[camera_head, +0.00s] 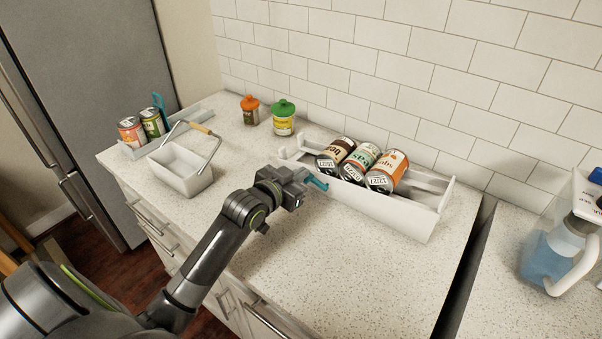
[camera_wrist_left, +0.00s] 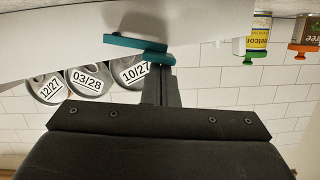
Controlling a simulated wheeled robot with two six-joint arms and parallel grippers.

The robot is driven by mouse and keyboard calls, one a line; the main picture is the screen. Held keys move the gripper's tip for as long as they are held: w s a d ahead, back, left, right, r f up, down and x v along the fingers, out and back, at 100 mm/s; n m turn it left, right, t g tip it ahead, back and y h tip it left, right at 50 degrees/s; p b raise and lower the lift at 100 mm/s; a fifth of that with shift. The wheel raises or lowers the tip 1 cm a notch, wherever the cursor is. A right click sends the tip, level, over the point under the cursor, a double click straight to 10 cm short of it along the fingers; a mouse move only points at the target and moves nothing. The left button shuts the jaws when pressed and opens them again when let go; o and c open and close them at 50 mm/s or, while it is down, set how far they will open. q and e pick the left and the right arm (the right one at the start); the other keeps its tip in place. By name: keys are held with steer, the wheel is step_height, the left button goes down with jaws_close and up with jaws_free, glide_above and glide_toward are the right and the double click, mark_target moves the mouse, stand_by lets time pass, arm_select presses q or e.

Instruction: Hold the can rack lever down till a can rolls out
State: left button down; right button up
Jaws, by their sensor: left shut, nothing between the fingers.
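The white can rack (camera_head: 385,207) stands on the counter by the tiled wall, with three cans lying in it: a brown one (camera_head: 335,154), a green and white one (camera_head: 360,164) and an orange one (camera_head: 387,172). Its teal lever (camera_head: 318,183) sticks out at the front left; it also shows in the left wrist view (camera_wrist_left: 125,43). My left gripper (camera_head: 305,178) is shut and empty, with its tips right at the lever. I cannot tell whether they press on it. The wrist view shows dated can ends beside the fingers (camera_wrist_left: 160,85). My right gripper is out of view.
A white basket (camera_head: 180,171) with a raised handle stands at the left. Behind it, a white tray (camera_head: 190,117) bears two cans and a teal part. Two lidded jars (camera_head: 283,119) stand near the wall. A blue jug (camera_head: 560,247) stands right of a counter gap. The front counter is clear.

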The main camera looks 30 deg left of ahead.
arm_select(q)
steer(key=shift+a+f, duration=0.1)
steer(key=shift+f, duration=0.1)
steer(key=shift+a+f+n+h+p, duration=0.2)
steer(key=shift+n+h+p, duration=0.15)
steer(key=shift+n, duration=0.45)
steer(key=shift+a+f+n, duration=0.15)
steer(key=shift+f+n, duration=0.05)
steer(key=shift+n, duration=0.5)
steer(key=n+h, duration=0.1)
steer(key=f+n, duration=0.1)
steer(key=shift+a+n+h, duration=0.25)
steer(key=shift+n+h, duration=0.1)
steer(key=shift+n, duration=0.05)
steer(key=shift+d, duration=0.1)
steer(key=shift+r+p, duration=0.55)
steer(key=shift+p, duration=0.1)
steer(key=s+a+r+p, duration=0.2)
steer(key=s+r, duration=0.3)
steer(key=s, duration=0.4)
steer(key=shift+s+a+r, duration=0.2)
steer(key=shift+r, duration=0.1)
